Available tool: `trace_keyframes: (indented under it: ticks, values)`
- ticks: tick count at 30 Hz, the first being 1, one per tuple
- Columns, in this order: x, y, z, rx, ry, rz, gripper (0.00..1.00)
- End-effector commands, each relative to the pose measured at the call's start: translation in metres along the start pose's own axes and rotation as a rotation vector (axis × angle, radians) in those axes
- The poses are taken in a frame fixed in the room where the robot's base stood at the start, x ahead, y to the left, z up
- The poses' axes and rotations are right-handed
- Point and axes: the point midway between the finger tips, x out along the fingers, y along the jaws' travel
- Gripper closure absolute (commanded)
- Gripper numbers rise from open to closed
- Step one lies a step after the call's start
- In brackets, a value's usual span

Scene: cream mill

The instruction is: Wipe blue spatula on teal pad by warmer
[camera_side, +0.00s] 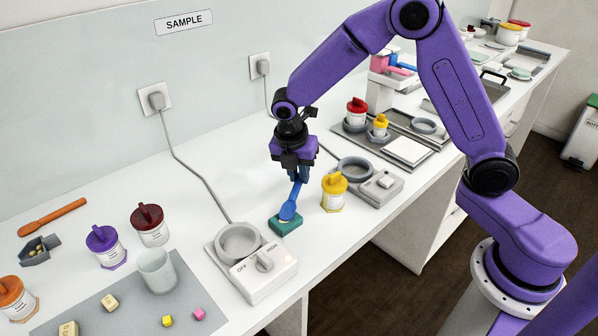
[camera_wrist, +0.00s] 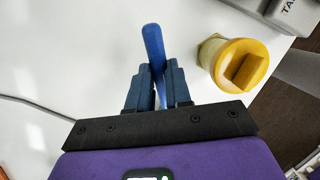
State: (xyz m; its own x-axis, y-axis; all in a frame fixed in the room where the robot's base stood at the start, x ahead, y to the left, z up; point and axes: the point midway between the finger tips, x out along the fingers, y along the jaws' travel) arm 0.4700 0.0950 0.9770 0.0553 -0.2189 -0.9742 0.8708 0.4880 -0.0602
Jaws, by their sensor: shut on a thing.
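My gripper (camera_side: 298,174) is shut on the handle of the blue spatula (camera_side: 290,206), which hangs down with its head at the teal pad (camera_side: 285,225). The head appears to touch the pad's top; exact contact is hard to tell. The pad lies on the white counter just right of the warmer (camera_side: 267,268), a white box with a dial and a grey ring-shaped dish. In the wrist view, my gripper (camera_wrist: 158,85) has the blue spatula handle (camera_wrist: 153,45) between its fingers; the spatula head and the pad are hidden there.
A yellow-lidded jar (camera_side: 334,193) stands close right of the pad; it also shows in the wrist view (camera_wrist: 238,64). A grey scale with a ring (camera_side: 380,187) is behind it. A glass beaker (camera_side: 157,270) stands on a grey mat (camera_side: 120,308) at left. The counter's front edge is near the pad.

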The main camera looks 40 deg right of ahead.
Motion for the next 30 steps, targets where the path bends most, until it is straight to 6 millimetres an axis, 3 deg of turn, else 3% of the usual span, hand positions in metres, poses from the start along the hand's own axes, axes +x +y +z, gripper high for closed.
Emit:
trace_keyframes:
  ticks: [30]
  values:
    - [-0.056, -0.003, 0.013, 0.001, 0.000, 0.002, 1.00]
